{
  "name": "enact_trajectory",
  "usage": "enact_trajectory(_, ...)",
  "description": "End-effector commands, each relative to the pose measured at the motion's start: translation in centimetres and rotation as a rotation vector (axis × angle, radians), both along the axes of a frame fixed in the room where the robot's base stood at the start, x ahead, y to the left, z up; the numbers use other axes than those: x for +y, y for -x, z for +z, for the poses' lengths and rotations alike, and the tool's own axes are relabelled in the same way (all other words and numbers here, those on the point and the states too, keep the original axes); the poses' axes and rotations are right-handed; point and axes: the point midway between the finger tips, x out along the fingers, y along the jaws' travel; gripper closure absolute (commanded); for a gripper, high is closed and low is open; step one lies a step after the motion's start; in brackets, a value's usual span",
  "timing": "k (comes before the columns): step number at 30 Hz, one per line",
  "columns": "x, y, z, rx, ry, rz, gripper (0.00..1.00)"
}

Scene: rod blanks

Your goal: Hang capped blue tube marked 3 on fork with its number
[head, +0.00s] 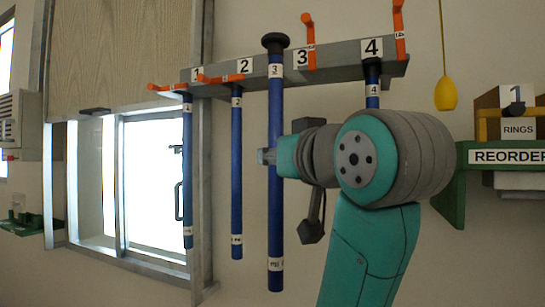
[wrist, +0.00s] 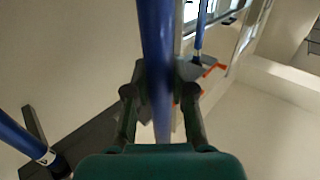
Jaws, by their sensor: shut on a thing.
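The blue tube marked 3 (head: 275,215) stands upright in the head view, with a black cap (head: 275,42) on top. My gripper (head: 267,156) is shut on it around mid-length. In the wrist view the tube (wrist: 155,40) runs between the fingers of my gripper (wrist: 160,95). The grey fork rail (head: 340,60) carries labels 1 to 4. The number 3 label (head: 301,58) is just right of the tube, whose cap shows above the rail's top edge. The tube crosses in front of the rail between labels 2 and 3; its distance from the rail is unclear.
Blue tubes hang at 1 (head: 187,180) and 2 (head: 237,180), their orange levers lying flat. A tube marked 4 (head: 373,88) is under label 4, mostly hidden by my arm. Orange levers at 3 (head: 308,42) and 4 (head: 399,32) stand upright. A yellow pendant (head: 446,94) hangs right.

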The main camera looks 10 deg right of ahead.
Motion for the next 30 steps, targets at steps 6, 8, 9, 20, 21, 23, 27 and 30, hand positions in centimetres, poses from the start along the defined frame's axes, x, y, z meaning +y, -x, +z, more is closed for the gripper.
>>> enact_trajectory(6, -0.8, -1.1, 0.0, 0.001, 0.0, -0.001, 1.0)
enact_trajectory(8, -1.0, -1.4, 0.0, 0.001, 0.0, -0.001, 1.0)
enact_trajectory(9, -1.2, -1.6, 0.0, 0.0, 0.0, -0.001, 1.0)
enact_trajectory(20, -2.4, -3.3, 0.0, 0.001, 0.0, -0.001, 1.0)
enact_trajectory(21, -2.6, -3.5, 0.0, 0.0, 0.0, -0.001, 1.0)
enact_trajectory(23, -2.8, -3.8, 0.0, 0.0, 0.001, -0.001, 1.0)
enact_trajectory(27, -3.3, -4.5, 0.0, 0.001, 0.0, -0.001, 1.0)
enact_trajectory(30, -3.6, -4.9, 0.0, 0.0, 0.0, -0.001, 1.0)
